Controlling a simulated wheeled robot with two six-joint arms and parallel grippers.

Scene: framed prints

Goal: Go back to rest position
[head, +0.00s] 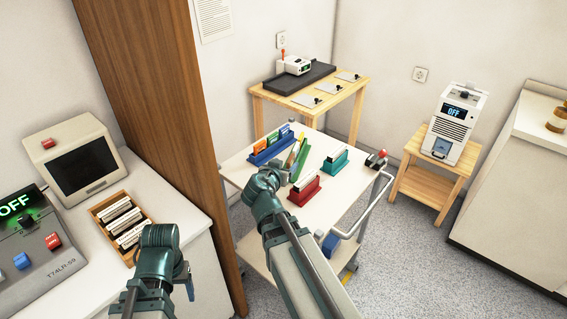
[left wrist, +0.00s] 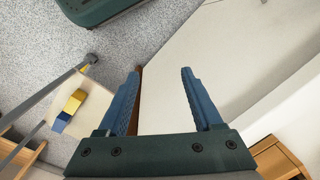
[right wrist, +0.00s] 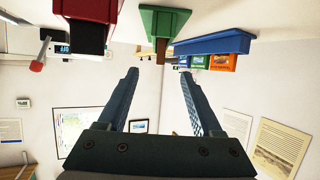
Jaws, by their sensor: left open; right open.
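My left gripper (head: 189,281) hangs in front of the white counter at the left, pointing downward. In the left wrist view (left wrist: 161,75) its blue fingers are apart with nothing between them. My right gripper (head: 281,171) is over the white cart (head: 338,214), close to the card holders. In the right wrist view (right wrist: 158,75) its fingers are apart and empty. That view is upside down, with the red, green and blue holders along its top. My right forearm hides part of the cart's near side.
The cart carries a blue holder (head: 268,152), a red holder (head: 304,190) and a teal holder (head: 335,160). A wooden box of cards (head: 122,226) and a grey OFF device (head: 32,244) stand on the left counter. A brown panel (head: 155,120) rises between counter and cart. Floor is open at right.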

